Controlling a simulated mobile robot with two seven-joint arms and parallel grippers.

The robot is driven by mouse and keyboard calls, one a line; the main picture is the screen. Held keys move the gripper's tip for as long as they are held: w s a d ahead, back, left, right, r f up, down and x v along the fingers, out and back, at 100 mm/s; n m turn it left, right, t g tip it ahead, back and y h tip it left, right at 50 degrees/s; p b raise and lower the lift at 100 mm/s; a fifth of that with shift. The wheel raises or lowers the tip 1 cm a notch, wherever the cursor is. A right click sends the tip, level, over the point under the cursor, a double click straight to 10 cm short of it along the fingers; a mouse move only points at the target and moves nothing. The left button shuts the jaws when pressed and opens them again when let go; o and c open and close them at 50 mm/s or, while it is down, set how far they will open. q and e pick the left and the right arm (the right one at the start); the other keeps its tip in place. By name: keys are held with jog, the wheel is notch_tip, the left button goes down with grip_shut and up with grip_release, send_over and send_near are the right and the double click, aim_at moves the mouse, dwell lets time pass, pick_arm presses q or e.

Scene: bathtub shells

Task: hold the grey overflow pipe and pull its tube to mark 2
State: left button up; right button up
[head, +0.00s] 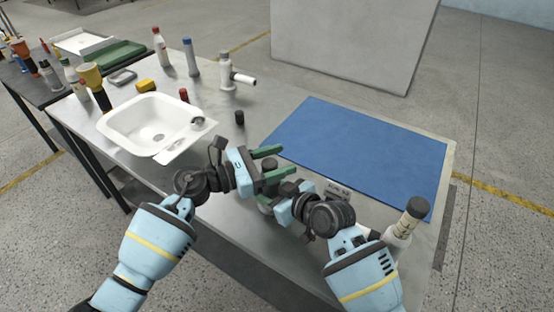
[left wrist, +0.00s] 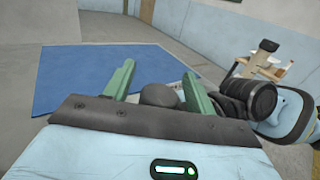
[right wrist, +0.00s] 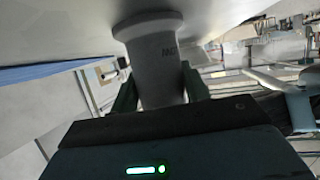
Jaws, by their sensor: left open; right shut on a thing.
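The grey overflow pipe (right wrist: 155,60) shows in the right wrist view as a grey cylinder with a wide flange and a faint, unclear marking. My right gripper (right wrist: 158,92) is shut on it, one green finger at each side. In the head view, a small part of the grey pipe (head: 266,202) shows below my grippers. My left gripper (head: 275,162) is open just above it, with green fingers apart. In the left wrist view, a dark grey rounded top (left wrist: 158,95) shows between the open fingers; I cannot tell whether they touch it. The tube's marks cannot be read.
A blue mat (head: 360,150) lies clear on the right of the metal table. A white basin (head: 150,125) and a white pipe with a side outlet (head: 226,85) stand left. A dark-capped bottle (head: 410,215) stands beside my right arm. A small label (head: 339,190) is near my right wrist.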

pick_arm(q)
grip_shut()
jog(key=shift+r, duration=2.05)
grip_release()
jog(key=shift+a, duration=0.1)
jog(key=v, duration=1.2)
